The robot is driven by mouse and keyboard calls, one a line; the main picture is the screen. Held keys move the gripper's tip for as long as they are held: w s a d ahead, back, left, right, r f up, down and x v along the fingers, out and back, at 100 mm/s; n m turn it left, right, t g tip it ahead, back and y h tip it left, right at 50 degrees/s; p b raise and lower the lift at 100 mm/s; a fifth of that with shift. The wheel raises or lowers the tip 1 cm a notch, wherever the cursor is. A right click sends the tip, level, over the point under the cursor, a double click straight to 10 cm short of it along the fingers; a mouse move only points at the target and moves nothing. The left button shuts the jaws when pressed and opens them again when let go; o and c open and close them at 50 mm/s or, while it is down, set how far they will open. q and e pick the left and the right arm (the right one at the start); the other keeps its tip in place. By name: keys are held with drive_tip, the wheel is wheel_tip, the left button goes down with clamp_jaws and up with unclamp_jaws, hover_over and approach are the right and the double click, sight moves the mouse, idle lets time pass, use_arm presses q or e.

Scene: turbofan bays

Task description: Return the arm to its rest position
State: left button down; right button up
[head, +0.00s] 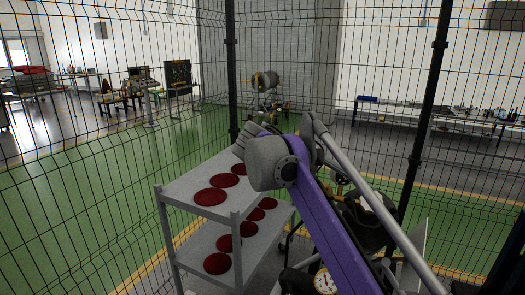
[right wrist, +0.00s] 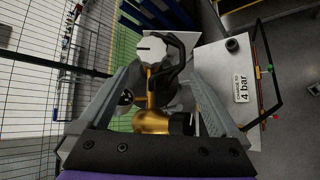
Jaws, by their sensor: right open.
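My right gripper (right wrist: 163,72) is open in the right wrist view, with its two grey fingers spread apart. Between the fingers in the picture stand a brass fitting (right wrist: 152,118) and a pale round knob (right wrist: 152,50) with a dark slot. I see no contact with the fingers, but cannot tell the depth between them. In the head view my right arm, purple with a grey joint, rises from the lower right and bends in front of the fence. My right gripper is not clear there among the dark parts. My left gripper is not in view.
A grey shelf cart (head: 190,186) holds several dark red discs, left of my arm. Wire mesh fencing with dark posts (head: 424,110) stands close behind. A gauge (head: 325,282) sits low beside my arm. A white panel (right wrist: 222,75) bears a 4 bar sign.

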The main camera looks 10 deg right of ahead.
drive_tip(key=s+a+f+m+t+y, duration=0.1)
drive_tip(key=s+f+m+t+y, duration=0.1)
drive_tip(key=s+f, duration=0.5)
drive_tip(key=s+a+f+m+t+y, duration=0.1)
drive_tip(key=s+f+m+y, duration=0.2)
drive_tip(key=f, duration=1.2)
drive_tip(key=s+a+f+m+t+y, duration=0.2)
drive_tip(key=s+f+y, duration=0.4)
drive_tip(key=s+f, duration=0.5)
drive_tip(key=shift+s+f+m+t, duration=0.3)
drive_tip(key=shift+s+f, duration=0.1)
